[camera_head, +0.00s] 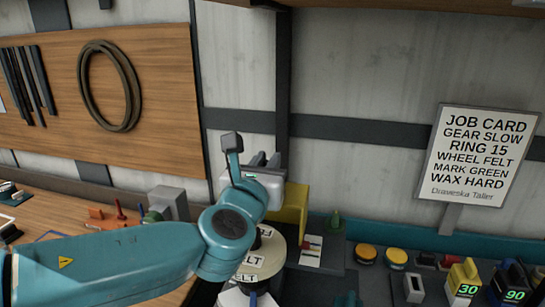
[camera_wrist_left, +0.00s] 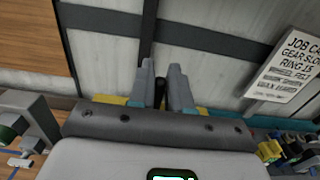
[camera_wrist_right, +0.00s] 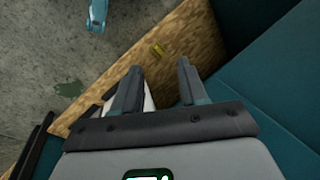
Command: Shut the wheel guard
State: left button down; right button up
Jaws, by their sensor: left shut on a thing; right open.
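The wheel guard (camera_head: 292,205) shows as a yellow housing behind and right of my left gripper, partly hidden by it. My left gripper (camera_head: 268,160) is shut on a dark upright piece, which looks like the guard's handle. In the left wrist view, this dark handle (camera_wrist_left: 160,92) stands between the two fingers, with yellow on both sides behind the gripper body. The round wheel (camera_head: 268,262), with labels reading FELT, lies below, partly covered by my left arm. My right gripper (camera_wrist_right: 155,88) shows only in its own wrist view, open and empty, near a wooden surface edge.
A job card (camera_head: 478,155) stands at the right. Yellow-topped round tins (camera_head: 366,252) and small units numbered 30 (camera_head: 463,284) and 90 (camera_head: 515,290) crowd the bench right of the wheel. A grey machine (camera_head: 170,204) stands left. A coiled belt (camera_head: 108,86) hangs on the board.

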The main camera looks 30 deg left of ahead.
pick_arm(q)
jog(key=shift+v, duration=0.9)
jog(key=c, duration=1.1)
grip_release()
jog(key=shift+c, duration=0.2)
jog(key=shift+s, duration=0.1)
jog(key=v, duration=1.6)
jog(key=shift+p, duration=0.35)
jog(key=shift+f, duration=0.1)
